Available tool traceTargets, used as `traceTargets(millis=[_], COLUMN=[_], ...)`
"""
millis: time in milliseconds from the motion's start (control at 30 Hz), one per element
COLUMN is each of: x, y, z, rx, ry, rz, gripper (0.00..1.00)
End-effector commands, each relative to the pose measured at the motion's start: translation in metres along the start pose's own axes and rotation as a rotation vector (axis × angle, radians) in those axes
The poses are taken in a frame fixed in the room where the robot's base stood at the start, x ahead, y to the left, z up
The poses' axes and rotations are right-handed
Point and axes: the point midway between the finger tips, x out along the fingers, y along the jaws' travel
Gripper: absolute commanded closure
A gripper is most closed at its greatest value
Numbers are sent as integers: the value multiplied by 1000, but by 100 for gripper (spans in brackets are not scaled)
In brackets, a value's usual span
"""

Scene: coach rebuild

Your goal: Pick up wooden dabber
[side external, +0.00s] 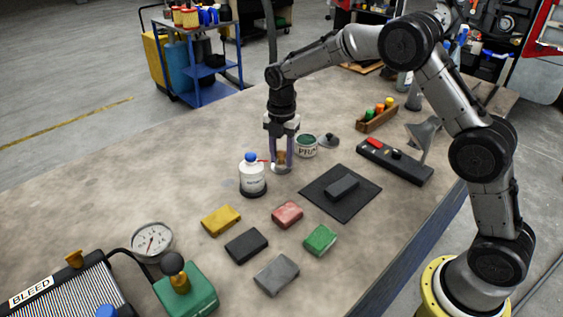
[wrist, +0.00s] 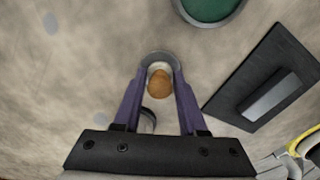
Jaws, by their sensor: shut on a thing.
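The wooden dabber shows in the wrist view as a round tan wooden top (wrist: 159,84) between my two purple fingers. In the side external view its brown body (side external: 282,157) shows between the fingers, low over a small grey round base or holder (side external: 281,169) on the bench. My gripper (side external: 282,160) points straight down and is shut on the dabber; it also shows in the wrist view (wrist: 159,88). A pale ring surrounds the dabber's top in the wrist view. The dabber's lower end is hidden, so I cannot tell whether it touches the bench.
A white bottle with a blue cap (side external: 252,175) stands close left of my gripper. An open tin of green stuff (side external: 305,146) is close right, beside a dark lid (side external: 328,141). A black mat (side external: 341,203) holds a dark block. Several coloured blocks lie in front.

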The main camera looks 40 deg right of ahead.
Motion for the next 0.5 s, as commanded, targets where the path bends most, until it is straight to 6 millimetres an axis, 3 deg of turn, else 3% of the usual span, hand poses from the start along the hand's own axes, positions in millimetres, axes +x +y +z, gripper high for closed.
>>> traceTargets(millis=[33,100,133,500], x=[0,0,0,-3], y=[0,0,0,0], z=[0,0,0,0], rx=[0,0,0,0], ry=[0,0,0,-1], rz=[0,0,1,2], gripper=[86,98,100,100])
